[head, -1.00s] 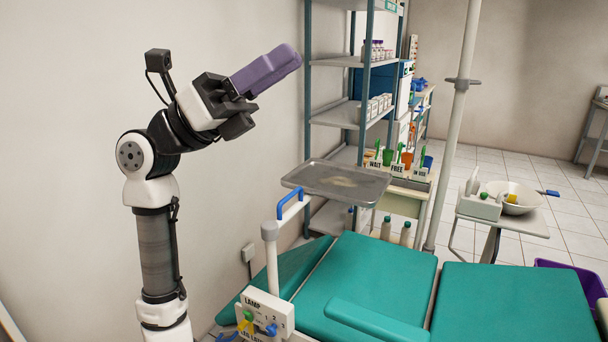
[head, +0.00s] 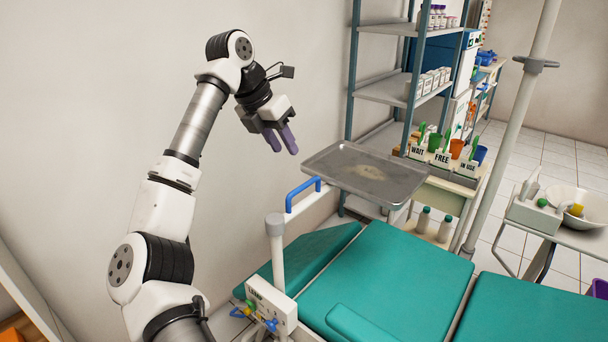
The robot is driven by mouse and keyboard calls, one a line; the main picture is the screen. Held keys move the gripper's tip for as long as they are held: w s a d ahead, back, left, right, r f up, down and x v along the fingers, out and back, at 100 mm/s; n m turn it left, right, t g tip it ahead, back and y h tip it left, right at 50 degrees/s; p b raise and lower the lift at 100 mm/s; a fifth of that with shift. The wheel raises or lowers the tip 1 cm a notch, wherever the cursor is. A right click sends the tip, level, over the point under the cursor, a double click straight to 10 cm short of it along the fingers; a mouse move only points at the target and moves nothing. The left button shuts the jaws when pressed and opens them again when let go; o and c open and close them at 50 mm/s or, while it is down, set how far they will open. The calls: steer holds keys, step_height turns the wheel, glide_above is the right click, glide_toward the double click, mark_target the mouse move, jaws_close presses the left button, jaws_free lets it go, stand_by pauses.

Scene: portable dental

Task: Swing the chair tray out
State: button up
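The chair tray (head: 392,180) is a flat grey metal tray with a stain on it, set above the head end of the green chair (head: 372,268). Its blue handle (head: 302,192) sticks up at the tray's left, near a white post (head: 275,245). My gripper (head: 283,144) points down, above and to the left of the blue handle, apart from it and from the tray. Its two purple fingers are spread with a gap between them, and nothing shows in the gap.
A control box (head: 270,304) with coloured knobs sits at the chair's left. A metal shelf (head: 389,90) stands behind the tray. A pole (head: 511,125) rises right of the tray, and a side table (head: 570,234) holds a bowl. The wall is close behind my arm.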

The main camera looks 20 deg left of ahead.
mark_target(306, 183)
steer(key=p+x, duration=0.1)
steer(key=x, duration=0.9)
steer(key=shift+w+d+f, duration=0.2)
steer(key=shift+f, duration=0.15)
jaws_close()
